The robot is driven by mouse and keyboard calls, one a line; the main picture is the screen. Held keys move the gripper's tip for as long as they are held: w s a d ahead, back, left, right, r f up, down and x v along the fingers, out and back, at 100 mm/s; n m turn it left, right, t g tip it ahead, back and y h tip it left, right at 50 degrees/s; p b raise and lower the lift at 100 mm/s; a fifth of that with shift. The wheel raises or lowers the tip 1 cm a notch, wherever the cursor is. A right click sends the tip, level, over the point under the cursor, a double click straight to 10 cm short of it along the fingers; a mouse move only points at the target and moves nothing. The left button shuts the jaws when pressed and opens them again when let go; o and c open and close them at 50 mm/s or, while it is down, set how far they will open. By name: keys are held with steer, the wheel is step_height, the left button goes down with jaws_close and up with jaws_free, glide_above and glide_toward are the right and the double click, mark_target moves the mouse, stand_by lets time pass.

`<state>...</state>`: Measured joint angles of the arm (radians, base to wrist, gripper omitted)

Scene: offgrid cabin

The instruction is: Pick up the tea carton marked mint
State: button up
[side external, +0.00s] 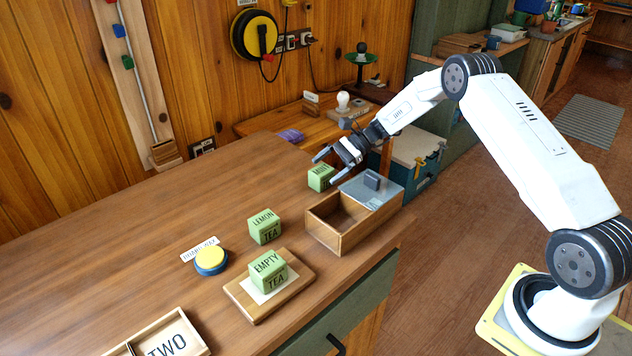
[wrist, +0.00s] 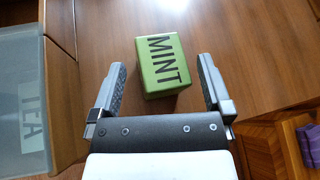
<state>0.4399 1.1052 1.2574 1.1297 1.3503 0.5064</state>
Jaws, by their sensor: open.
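The tea carton marked MINT (side external: 320,177) is a small green box on the wooden counter, beyond the open wooden box. In the wrist view the mint carton (wrist: 164,64) stands ahead of my gripper, between the lines of the two fingers, with its MINT label facing up to the camera. My gripper (side external: 324,168) is open and empty, over the counter close to the carton. In the wrist view my gripper's fingers (wrist: 164,75) are spread on either side of the carton, with a gap on each side. In the side view my fingers partly overlap the carton's surroundings.
A wooden box (side external: 345,233) with a grey sliding lid (side external: 373,190) stands right beside the mint carton. A LEMON tea carton (side external: 265,227) and an EMPTY tea carton (side external: 268,272) on a board (side external: 246,306) stand nearer. A yellow-blue button (side external: 211,259) lies left.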

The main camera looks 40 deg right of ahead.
steer(key=shift+x, duration=1.1)
steer(key=c, duration=1.2)
steer(key=shift+o, duration=0.2)
